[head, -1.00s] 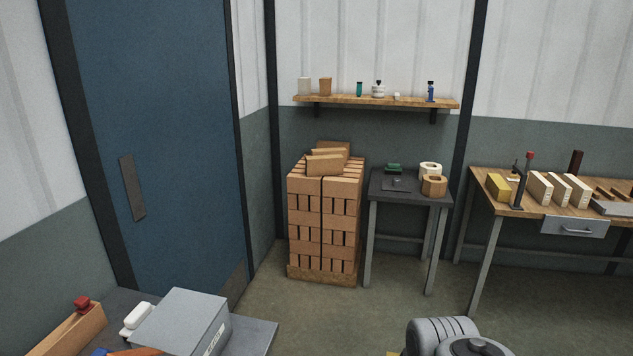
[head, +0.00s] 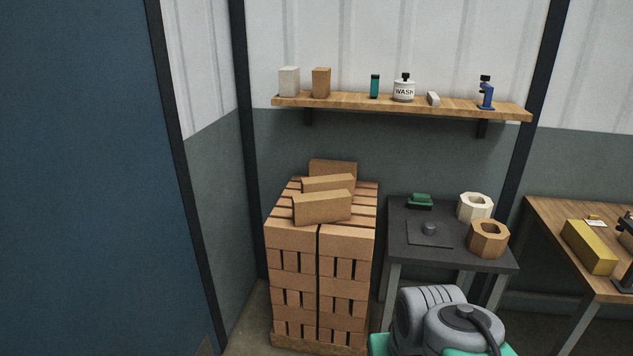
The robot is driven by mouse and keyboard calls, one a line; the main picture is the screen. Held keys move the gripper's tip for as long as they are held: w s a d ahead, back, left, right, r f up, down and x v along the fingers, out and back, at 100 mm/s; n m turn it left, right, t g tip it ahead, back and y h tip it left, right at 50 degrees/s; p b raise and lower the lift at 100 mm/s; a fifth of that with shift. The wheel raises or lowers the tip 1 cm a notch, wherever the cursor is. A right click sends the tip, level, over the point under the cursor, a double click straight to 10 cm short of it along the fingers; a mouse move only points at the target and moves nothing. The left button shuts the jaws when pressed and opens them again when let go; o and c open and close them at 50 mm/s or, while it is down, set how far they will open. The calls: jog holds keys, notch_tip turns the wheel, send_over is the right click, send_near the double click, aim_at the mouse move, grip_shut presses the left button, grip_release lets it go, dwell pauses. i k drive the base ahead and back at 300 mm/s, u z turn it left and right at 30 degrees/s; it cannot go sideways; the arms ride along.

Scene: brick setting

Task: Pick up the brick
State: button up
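Several loose tan bricks stand on top of a strapped brick stack (head: 295,240). The front loose brick (head: 322,208) is nearest to me, a middle one (head: 328,183) is behind it, and a back one (head: 333,168) stands near the wall. A brown brick-like block (head: 321,82) and a pale block (head: 289,81) stand on the wall shelf. Which brick the task means, I cannot tell. Part of my grey and green arm shows at the bottom right of the head view. My gripper is not in view.
The wooden shelf (head: 400,104) overhangs behind. A workbench (head: 560,215) is at right, a blue door (head: 75,180) at left.

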aim_at(320, 207)
jog(key=i, duration=1.3)
jog(key=u, duration=2.95)
jog(key=i, duration=0.85)
jog(key=z, duration=2.35)
jog(key=i, duration=1)
